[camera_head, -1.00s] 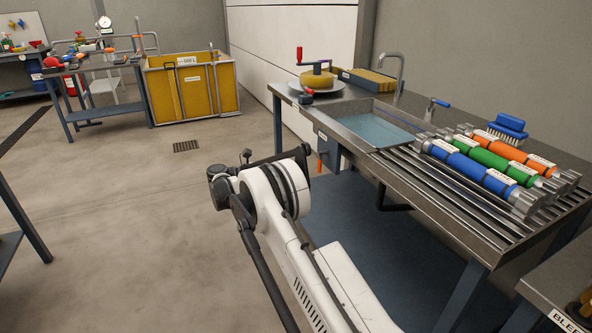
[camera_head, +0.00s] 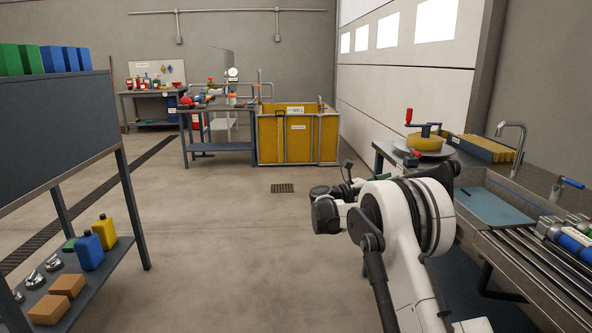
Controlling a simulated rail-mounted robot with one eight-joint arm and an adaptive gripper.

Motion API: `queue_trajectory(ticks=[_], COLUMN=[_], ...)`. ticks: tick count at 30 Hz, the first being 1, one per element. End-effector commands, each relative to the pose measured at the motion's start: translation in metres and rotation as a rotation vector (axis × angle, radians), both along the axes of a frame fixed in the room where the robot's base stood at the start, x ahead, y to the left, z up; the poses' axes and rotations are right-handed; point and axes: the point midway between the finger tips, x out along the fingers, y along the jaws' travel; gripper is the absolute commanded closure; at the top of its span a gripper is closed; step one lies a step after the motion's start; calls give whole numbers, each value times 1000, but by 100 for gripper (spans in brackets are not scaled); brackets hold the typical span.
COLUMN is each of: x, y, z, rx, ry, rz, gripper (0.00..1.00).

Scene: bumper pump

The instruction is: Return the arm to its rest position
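My white arm (camera_head: 408,235) rises from the lower right in the head view, with its dark joints folded toward the middle of the picture. The far end of the arm, around the dark parts left of the white joint, is small and partly hidden. I cannot make out my gripper's fingers, and I see nothing held there. The arm stands in front of the left end of the sink bench (camera_head: 540,262) and overlaps it in the picture.
A shelf rack (camera_head: 60,115) with blue and yellow bottles stands at the left. A yellow bin (camera_head: 297,138) and a blue workbench (camera_head: 218,146) stand at the back. Blue-banded cylinders (camera_head: 575,240) lie on the bench at right. The middle floor is clear.

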Motion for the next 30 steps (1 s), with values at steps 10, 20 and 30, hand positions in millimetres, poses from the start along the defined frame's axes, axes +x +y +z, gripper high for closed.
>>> queue_trajectory(ticks=[10, 20, 30], x=[5, -22, -86], y=[20, 62, 112], z=[143, 226, 250], rx=[-301, -639, -1021], ry=[274, 573, 905], rz=[269, 471, 632], gripper=[68, 68, 68])
